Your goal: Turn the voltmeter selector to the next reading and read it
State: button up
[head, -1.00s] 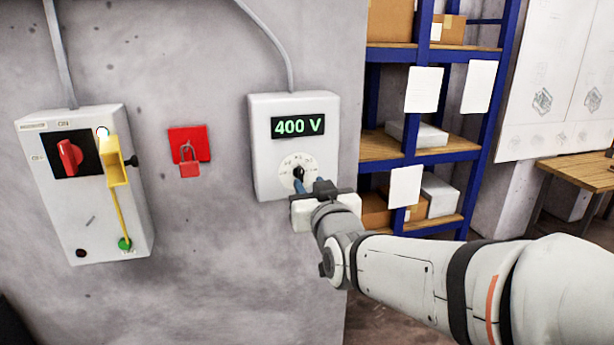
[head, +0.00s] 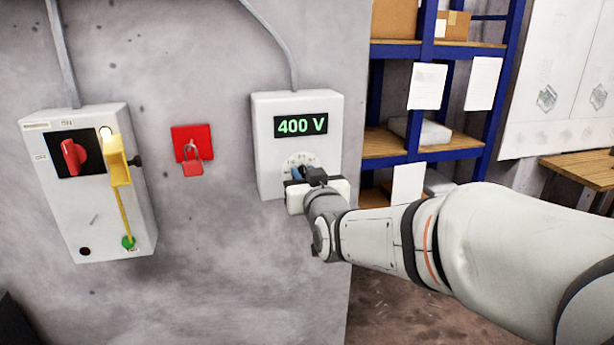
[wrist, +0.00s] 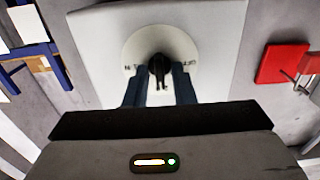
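The voltmeter (head: 265,150) is a pale wall box whose green display (head: 301,126) reads 400 V. Its selector is a black knob on a round white dial (head: 300,160). In the wrist view the black selector knob (wrist: 159,70) sits in the middle of the dial (wrist: 160,38), with dark lettering at both sides. My gripper (head: 304,172) is at the dial, and its blue fingers (wrist: 160,75) stand on either side of the knob with a gap between them. I cannot tell whether they touch it. In the head view the gripper hides the knob.
Left on the wall are a red padlock (head: 193,160) on a red plate and a switch box (head: 95,220) with a red rotary handle (head: 73,157) and a yellow part (head: 118,160). Blue-framed shelves (head: 460,100) stand at the right. The wall below the voltmeter is clear.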

jog(key=shift+d, duration=0.1)
grip_shut()
jog(key=shift+f+m+b, duration=0.15)
jog(key=shift+m+b, duration=0.15)
jog(key=shift+b, duration=0.2)
jog(key=shift+m+b, duration=4.1)
jog(key=shift+b, duration=2.15)
